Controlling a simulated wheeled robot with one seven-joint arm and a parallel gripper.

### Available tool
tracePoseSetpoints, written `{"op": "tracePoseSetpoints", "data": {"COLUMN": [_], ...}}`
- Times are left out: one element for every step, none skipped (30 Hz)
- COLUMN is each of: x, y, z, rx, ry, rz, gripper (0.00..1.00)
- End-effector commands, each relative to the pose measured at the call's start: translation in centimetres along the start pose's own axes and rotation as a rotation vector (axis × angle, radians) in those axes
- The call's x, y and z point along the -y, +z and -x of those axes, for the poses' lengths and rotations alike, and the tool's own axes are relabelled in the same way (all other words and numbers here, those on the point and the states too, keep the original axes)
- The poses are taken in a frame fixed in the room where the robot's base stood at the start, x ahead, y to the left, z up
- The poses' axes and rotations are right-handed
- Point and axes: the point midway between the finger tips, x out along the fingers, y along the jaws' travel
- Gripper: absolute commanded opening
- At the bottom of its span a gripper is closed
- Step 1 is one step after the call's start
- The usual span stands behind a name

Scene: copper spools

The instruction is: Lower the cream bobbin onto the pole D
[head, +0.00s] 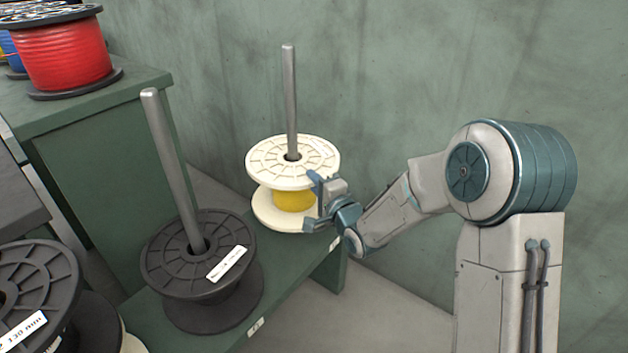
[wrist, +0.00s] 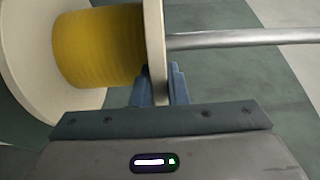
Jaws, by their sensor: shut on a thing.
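The cream bobbin (head: 293,162), with cream flanges and a yellow winding, is around a tall grey metal pole (head: 289,90) near the far end of the green bench. The pole passes up through its centre hole. My gripper (head: 315,205) is at its right front side, shut on the upper flange. In the wrist view the bobbin's flange (wrist: 155,45) runs between my fingers (wrist: 165,85), with the yellow winding (wrist: 100,48) to the left and the pole (wrist: 245,37) to the right. I cannot tell whether the lower flange touches the bench. No letter D is readable.
A black spool (head: 200,265) sits around a second, leaning-looking pole (head: 172,165) to the left. More black spools (head: 35,290) are at lower left. A red spool (head: 65,55) stands on a higher green cabinet (head: 110,150). The wall is close behind.

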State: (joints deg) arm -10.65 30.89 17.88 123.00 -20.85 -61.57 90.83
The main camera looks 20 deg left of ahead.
Motion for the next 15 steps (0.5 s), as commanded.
{"op": "tracePoseSetpoints", "data": {"x": [-0.5,-0.7,-1.0,-1.3,-1.6,-1.9,-2.1,-2.4,-2.7,-3.0,-3.2,-3.5,-3.7,-3.9,-4.1], "y": [0.0,0.0,0.0,0.0,0.0,0.0,0.0,0.0,0.0,0.0,0.0,0.0,0.0,0.0,0.0], "z": [-0.1,-0.1,-0.1,-0.1,-0.1,-0.1,-0.1,-0.1,-0.1,-0.1,-0.1,-0.1,-0.1,-0.1,-0.1], "rx": [0.0,0.0,0.0,0.0,0.0,0.0,0.0,0.0,0.0,0.0,0.0,0.001,0.001,0.001,0.001], "ry": [-0.01,-0.01,-0.009,-0.009,-0.009,-0.009,-0.009,-0.009,-0.009,-0.009,-0.009,-0.009,-0.009,-0.009,-0.009], "rz": [0.001,0.001,0.001,0.001,0.001,0.001,0.001,0.001,0.002,0.002,0.002,0.002,0.002,0.002,0.002], "gripper": [0.0,0.0,0.0,0.0,0.0,0.0,0.0,0.0,0.0,0.0,0.0,0.0,0.0,0.0,0.0]}}
